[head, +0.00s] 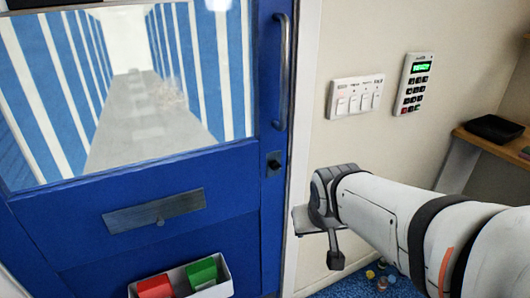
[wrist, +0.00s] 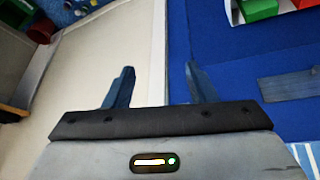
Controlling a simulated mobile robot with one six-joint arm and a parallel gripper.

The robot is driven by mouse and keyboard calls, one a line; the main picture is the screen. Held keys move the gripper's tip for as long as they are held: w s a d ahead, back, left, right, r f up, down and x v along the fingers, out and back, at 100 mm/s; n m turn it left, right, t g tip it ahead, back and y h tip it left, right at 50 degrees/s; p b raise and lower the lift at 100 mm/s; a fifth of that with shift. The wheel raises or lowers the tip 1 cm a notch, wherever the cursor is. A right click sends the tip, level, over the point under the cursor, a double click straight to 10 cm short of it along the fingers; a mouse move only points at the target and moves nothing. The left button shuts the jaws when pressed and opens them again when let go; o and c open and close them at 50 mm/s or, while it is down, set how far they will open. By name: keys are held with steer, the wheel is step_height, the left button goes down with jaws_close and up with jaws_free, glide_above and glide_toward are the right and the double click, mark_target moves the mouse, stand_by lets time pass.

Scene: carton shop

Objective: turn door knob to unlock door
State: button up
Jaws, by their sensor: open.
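The blue door (head: 235,220) fills the left of the head view and looks closed. Its small dark knob or lock (head: 273,164) sits near the door's right edge, below a long vertical pull handle (head: 282,72). My gripper (head: 318,240) is to the right of and lower than the knob, apart from it, in front of the door frame and wall. In the wrist view my gripper (wrist: 160,68) has two separated fingers with nothing between them. The blue door (wrist: 255,50) is on the right there. I cannot make out the knob in that view.
A switch panel (head: 356,96) and a keypad (head: 414,83) with a green display are on the wall. A white bin (head: 215,290) with red and green items is at the door's bottom. A wooden shelf (head: 498,143) holds a black tray (head: 494,128) at right.

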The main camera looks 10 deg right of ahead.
steer(key=w+d+f+t+b, duration=0.2)
steer(key=w+t+b, duration=0.1)
steer(key=w, duration=0.5)
steer(key=w+d+f+t+b, duration=0.1)
steer(key=w+f+t+b, duration=0.2)
steer(key=w, duration=0.5)
steer(key=n+t+y+b, duration=0.4)
steer(key=t+y+b, duration=0.1)
steer(key=t+y, duration=0.15)
glide_toward(278, 168)
steer(key=w, duration=0.2)
steer(key=shift+g, duration=0.45)
steer(key=x, duration=0.5)
steer(key=r+x, duration=0.1)
steer(key=x, duration=0.1)
steer(key=shift+w+a, duration=0.1)
steer(key=shift+a, duration=0.2)
steer(key=shift+c, duration=0.3)
steer(key=c, duration=0.9)
